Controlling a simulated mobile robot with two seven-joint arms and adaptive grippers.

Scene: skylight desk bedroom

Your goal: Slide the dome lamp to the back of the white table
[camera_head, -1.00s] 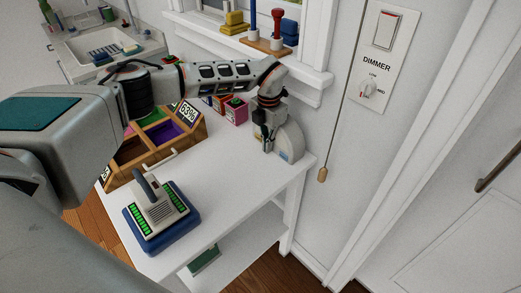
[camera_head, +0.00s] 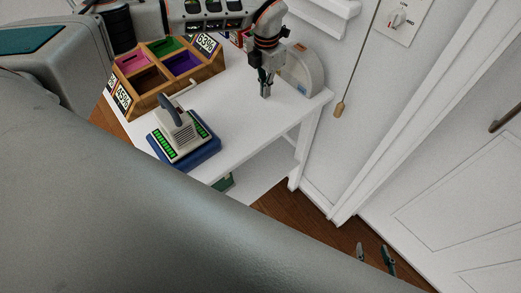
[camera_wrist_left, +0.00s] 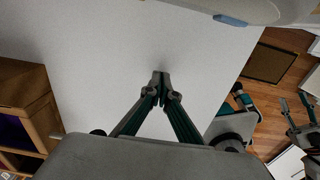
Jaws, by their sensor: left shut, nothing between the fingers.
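The dome lamp (camera_head: 303,68), a pale half-round shape with a small blue patch at its base, stands upright at the back right of the white table (camera_head: 240,115), close to the wall. Its rim (camera_wrist_left: 255,8) shows at the top of the left wrist view. My left gripper (camera_head: 265,94) points down just left of the lamp, low over the tabletop. It is shut and empty; in the left wrist view its fingertips (camera_wrist_left: 161,76) are together, with bare white table between them and the lamp. My right gripper (camera_head: 375,254) is at the bottom right, fingers spread apart, away from the table.
A wooden compartment box (camera_head: 168,82) with percentage labels stands at the table's left. A blue-based device with green displays (camera_head: 183,136) sits at the front edge. The middle tabletop is clear.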

